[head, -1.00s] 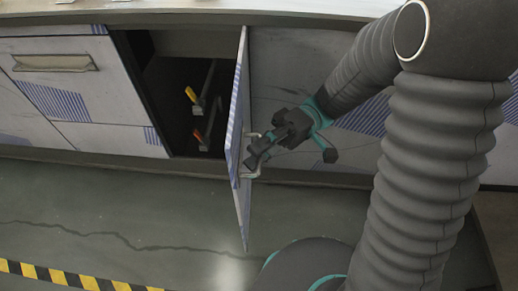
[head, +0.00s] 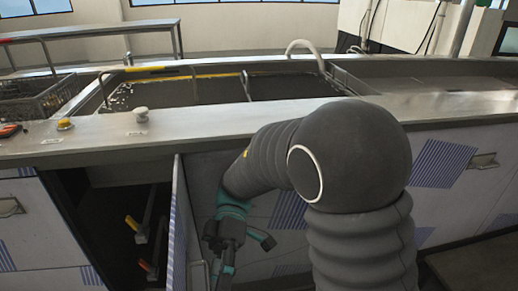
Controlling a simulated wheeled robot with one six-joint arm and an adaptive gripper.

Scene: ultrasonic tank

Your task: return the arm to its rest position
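My gripper (head: 222,262) hangs low in front of the cabinet, pointing down, just right of the open cabinet door (head: 178,225). The door stands swung out and shows nearly edge-on. Part of its handle (head: 200,268) shows close beside the fingers. The fingertips are small and dark near the bottom of the picture, so I cannot tell whether they touch the handle or how far apart they are. My arm is bent, with its elbow high in front of the counter.
A wire basket (head: 40,97) sits left.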

